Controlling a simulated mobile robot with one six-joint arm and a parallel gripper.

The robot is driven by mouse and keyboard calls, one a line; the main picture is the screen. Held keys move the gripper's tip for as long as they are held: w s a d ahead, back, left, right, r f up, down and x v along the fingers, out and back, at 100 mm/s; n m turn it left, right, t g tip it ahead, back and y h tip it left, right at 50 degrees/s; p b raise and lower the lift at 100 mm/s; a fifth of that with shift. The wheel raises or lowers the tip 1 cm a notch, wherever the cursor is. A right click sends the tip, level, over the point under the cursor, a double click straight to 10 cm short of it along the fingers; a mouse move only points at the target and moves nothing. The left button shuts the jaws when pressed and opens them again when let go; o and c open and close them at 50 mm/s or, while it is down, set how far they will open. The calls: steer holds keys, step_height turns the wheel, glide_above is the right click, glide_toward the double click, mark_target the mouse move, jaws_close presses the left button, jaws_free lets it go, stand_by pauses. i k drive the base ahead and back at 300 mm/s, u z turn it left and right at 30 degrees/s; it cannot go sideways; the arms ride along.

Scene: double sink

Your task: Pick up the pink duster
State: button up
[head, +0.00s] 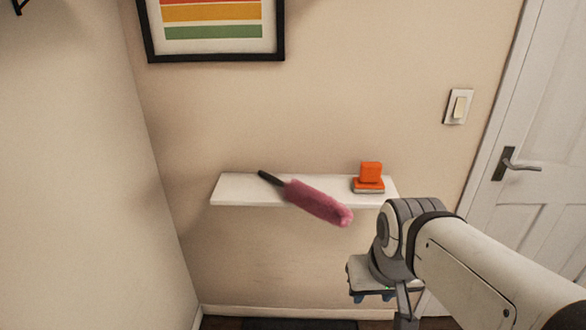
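The pink duster (317,202) lies on a white wall shelf (232,190). Its black handle points to the back left, and its fluffy pink head points to the front right, with the tip sticking out past the shelf's front edge. My gripper (373,296) is below and to the right of the duster, lower than the shelf in the picture and apart from the duster. Only small bluish parts show at its lower end, and my wrist hides much of it, so its opening cannot be made out.
A small stack of orange items (370,173) sits at the shelf's right end, near the duster's head. A framed striped picture (211,57) hangs above. A white door (548,130) and a light switch (459,107) are at right. A plain wall closes the left side.

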mark_target(310, 199)
steer(key=z, duration=0.05)
steer(key=i, duration=1)
